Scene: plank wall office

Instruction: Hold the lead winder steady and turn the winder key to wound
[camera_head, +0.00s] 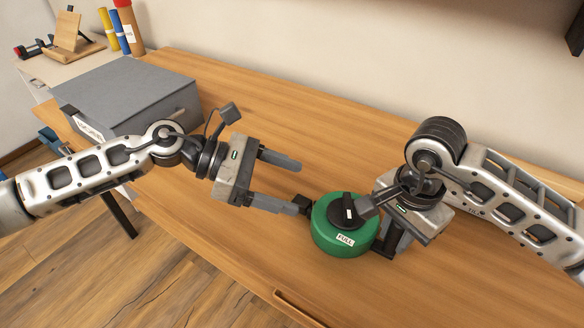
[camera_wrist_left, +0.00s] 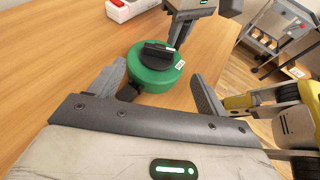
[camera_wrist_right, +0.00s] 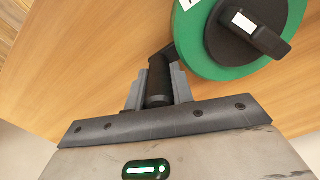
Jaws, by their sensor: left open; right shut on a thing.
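The lead winder (camera_head: 330,237) is a round green drum lying flat on the wooden table, with a "FULL" label on its front side. The black winder key (camera_head: 349,212) sits on top as a raised bar with a white mark. My right gripper (camera_wrist_right: 157,85) is shut on a black side handle (camera_wrist_right: 158,72) of the winder. In the head view, its fingers partly cover the winder's right side. My left gripper (camera_head: 299,184) is open and empty, to the left of the winder. Its nearer fingertip is close to a black stub (camera_wrist_left: 129,93) on the winder's side; contact is unclear.
A grey box (camera_head: 130,90) stands at the table's left end. A red and white object (camera_wrist_left: 128,9) lies beyond the winder in the left wrist view. The table (camera_head: 250,90) behind the winder is clear. Its front edge is close to the winder.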

